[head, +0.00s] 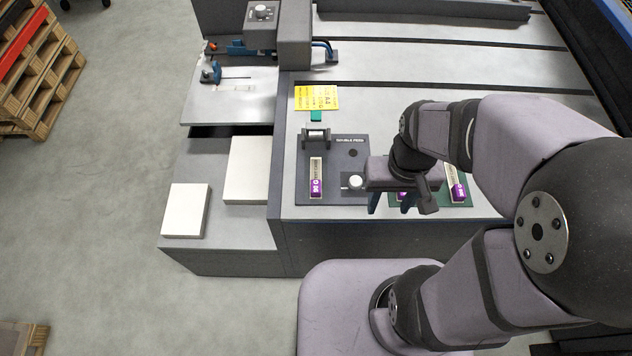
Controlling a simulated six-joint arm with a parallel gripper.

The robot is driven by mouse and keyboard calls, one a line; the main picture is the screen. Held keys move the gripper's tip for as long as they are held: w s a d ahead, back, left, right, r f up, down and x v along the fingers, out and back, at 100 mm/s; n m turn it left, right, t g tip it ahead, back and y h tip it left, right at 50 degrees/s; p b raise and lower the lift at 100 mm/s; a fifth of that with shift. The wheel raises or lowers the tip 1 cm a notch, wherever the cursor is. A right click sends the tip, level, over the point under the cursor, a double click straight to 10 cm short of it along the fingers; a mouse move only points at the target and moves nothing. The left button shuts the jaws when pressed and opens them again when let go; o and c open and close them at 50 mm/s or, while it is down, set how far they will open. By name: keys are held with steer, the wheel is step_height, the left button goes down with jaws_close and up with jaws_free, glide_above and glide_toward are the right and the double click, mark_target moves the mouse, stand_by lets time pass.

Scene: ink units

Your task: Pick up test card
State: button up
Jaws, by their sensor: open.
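No thing in view is plainly marked as the test card. A yellow printed card (317,98) lies flat on the grey bench top, above the dark panel, with a small green piece at its lower edge. A small pale slip (238,88) lies on the machine's shelf at upper left; I cannot tell what it is. My gripper (391,206) is open, pointing down over the right part of the panel area, to the right of and below the yellow card and apart from it. What lies behind the gripper is partly hidden.
A purple-labelled ink unit (316,180) sits on the dark panel (350,140), beside a round white knob (355,181). Another purple-labelled unit (458,190) sits on a green mat, right of my gripper. Two white stacks (248,168) (185,210) lie at left. Machine head (280,35) stands at upper left.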

steer(key=s+a+f+n+g+b, duration=0.2)
steer(key=s+a+f+b, duration=0.15)
steer(key=f, duration=0.35)
steer(key=t+b, duration=0.2)
glide_above(316, 182)
steer(key=shift+m, duration=0.3)
step_height(316, 182, down, 5)
steer(key=shift+w+r, duration=0.1)
steer(key=shift+r, duration=0.1)
steer(key=shift+s+d+f+m, duration=0.1)
steer(key=shift+s+m, duration=0.1)
steer(key=shift+m, duration=0.5)
steer(key=shift+w+f+p, duration=0.1)
steer(key=shift+f+p, duration=1.35)
steer(key=shift+f, duration=2.15)
steer(key=shift+c, duration=0.6)
